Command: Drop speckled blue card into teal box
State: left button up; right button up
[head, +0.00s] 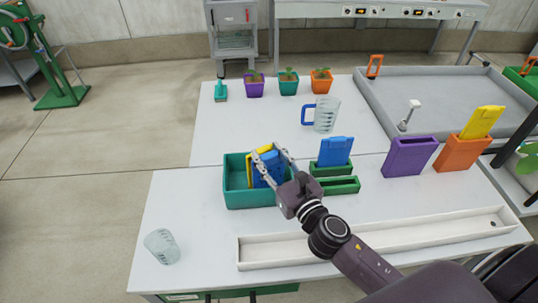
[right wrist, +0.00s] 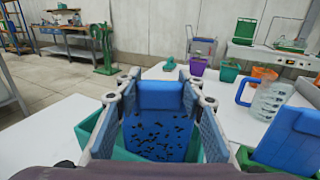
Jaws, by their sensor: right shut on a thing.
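The speckled blue card (head: 275,170) is held upright between the fingers of my right gripper (head: 268,157). In the right wrist view the card (right wrist: 158,130) shows dark specks below a plain blue top band, with a finger on each side. The teal box (head: 248,200) is right beneath, and the card's lower part appears within its opening; whether it touches the bottom is hidden. The box also shows in the right wrist view (right wrist: 90,128). A yellow card (head: 256,160) shows behind the blue one, partly hidden. My left gripper is not in view.
Another blue card (head: 335,150) stands in a green holder (head: 338,186) to the right. Purple (head: 410,157) and orange (head: 460,153) holders stand farther right. A long white tray (head: 275,252) lies in front, a clear beaker (head: 162,246) at front left. A blue-handled jug (head: 326,114) stands behind.

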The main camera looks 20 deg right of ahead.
jog(key=shift+f, duration=0.35)
jog(key=o, duration=1.2)
jog(key=shift+c, duration=0.2)
jog(key=shift+r, duration=0.3)
jog(key=shift+r+p, duration=0.4)
jog(key=shift+r, duration=0.05)
jog(key=s+d+b, duration=0.1)
jog(key=s+b, duration=0.3)
jog(key=s, duration=0.8)
jog(key=shift+d, duration=0.15)
jog(key=shift+f, duration=0.1)
